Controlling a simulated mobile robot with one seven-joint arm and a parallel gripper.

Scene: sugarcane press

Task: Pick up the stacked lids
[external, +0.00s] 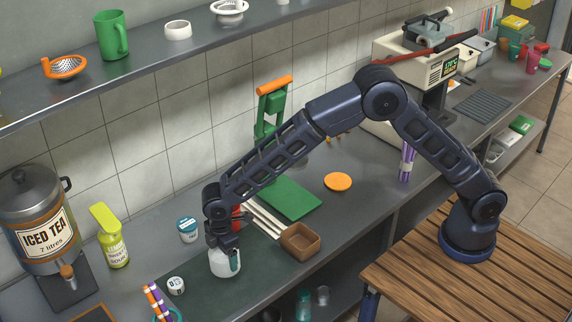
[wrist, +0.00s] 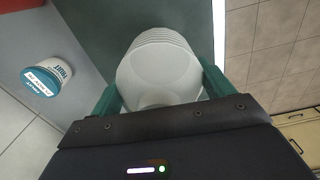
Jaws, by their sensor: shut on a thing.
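The stacked lids (wrist: 158,72) are white and round, nested in one stack with several rims showing at the far end in the wrist view. In the external view the white stack (external: 222,264) is at my gripper, over the dark green mat near the counter's front edge. My gripper (external: 226,254) points down with its green fingers on either side of the stack. In the wrist view my gripper (wrist: 160,98) is shut on the lids, one finger at each side. Whether the stack touches the mat or is just above it, I cannot tell.
A cup of striped straws (external: 158,302) is at the front left. A green board (external: 290,198) lies behind.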

